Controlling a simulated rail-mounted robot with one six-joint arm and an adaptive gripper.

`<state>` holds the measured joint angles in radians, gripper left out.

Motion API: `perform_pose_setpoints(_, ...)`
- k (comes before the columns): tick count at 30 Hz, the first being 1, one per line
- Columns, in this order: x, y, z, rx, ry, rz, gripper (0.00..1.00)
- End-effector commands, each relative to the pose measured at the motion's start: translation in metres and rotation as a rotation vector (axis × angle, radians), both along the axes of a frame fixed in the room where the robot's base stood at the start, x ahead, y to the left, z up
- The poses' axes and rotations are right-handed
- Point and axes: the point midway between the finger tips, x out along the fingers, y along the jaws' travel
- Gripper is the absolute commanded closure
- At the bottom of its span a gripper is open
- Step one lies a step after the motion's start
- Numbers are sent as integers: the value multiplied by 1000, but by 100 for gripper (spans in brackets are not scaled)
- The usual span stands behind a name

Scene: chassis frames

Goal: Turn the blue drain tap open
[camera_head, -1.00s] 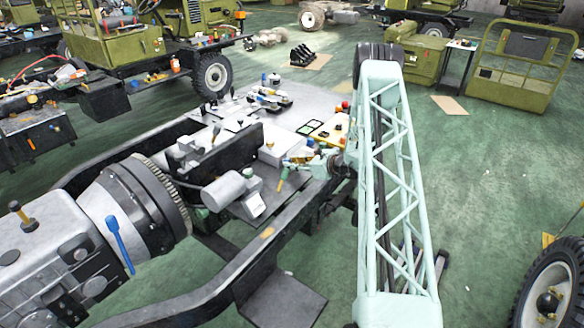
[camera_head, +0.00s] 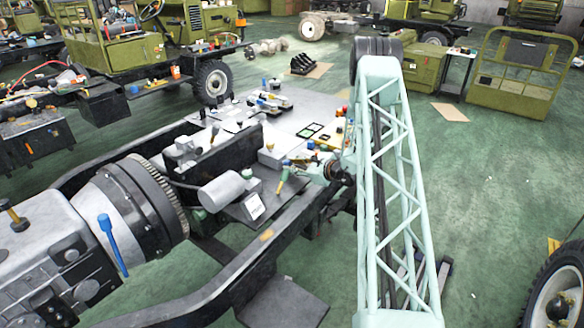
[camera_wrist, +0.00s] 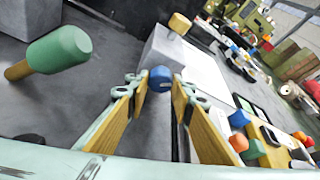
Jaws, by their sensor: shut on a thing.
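In the wrist view, a small round blue knob (camera_wrist: 160,79) sits between the tips of my gripper (camera_wrist: 159,88). The two yellow-padded fingers are shut on it, one on each side. Its stem and base are hidden or too small to make out. In the head view, my gripper (camera_head: 298,164) is low over the right side of the chassis frame, at the end of my lattice arm. A small blue spot shows by its fingers there.
Orange and blue knobs (camera_wrist: 238,142) are close at right. Open green floor (camera_head: 500,200) lies right of the chassis.

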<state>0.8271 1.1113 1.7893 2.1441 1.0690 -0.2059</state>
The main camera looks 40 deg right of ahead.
Motion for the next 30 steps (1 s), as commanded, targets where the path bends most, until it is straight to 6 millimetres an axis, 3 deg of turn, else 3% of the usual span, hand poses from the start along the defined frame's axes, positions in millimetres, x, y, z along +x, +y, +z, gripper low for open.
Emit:
perform_pose_setpoints(8, 0, 0, 0, 0, 0, 0, 89)
perform_pose_setpoints(9, 0, 0, 0, 0, 0, 0, 77)
perform_pose_setpoints(14, 0, 0, 0, 0, 0, 0, 64)
perform_pose_setpoints(30, -8, -1, 3, 1, 0, 0, 64)
